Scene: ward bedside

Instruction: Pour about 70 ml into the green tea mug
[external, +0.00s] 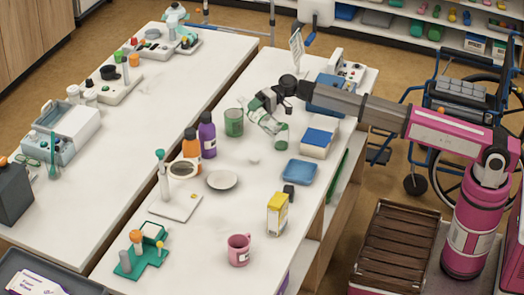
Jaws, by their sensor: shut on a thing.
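My gripper (268,101) is at the far right part of the near table, shut on a clear bottle with a green label (262,115). The bottle is tilted, its lower end pointing down to the right. A small green vessel (281,137), which looks like the green tea mug, stands just below that lower end. I cannot tell whether they touch or whether liquid is flowing. A larger green cylinder with a pale label (233,123) stands upright to the left of the bottle.
Orange (192,145) and purple (208,136) bottles stand left of the gripper.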

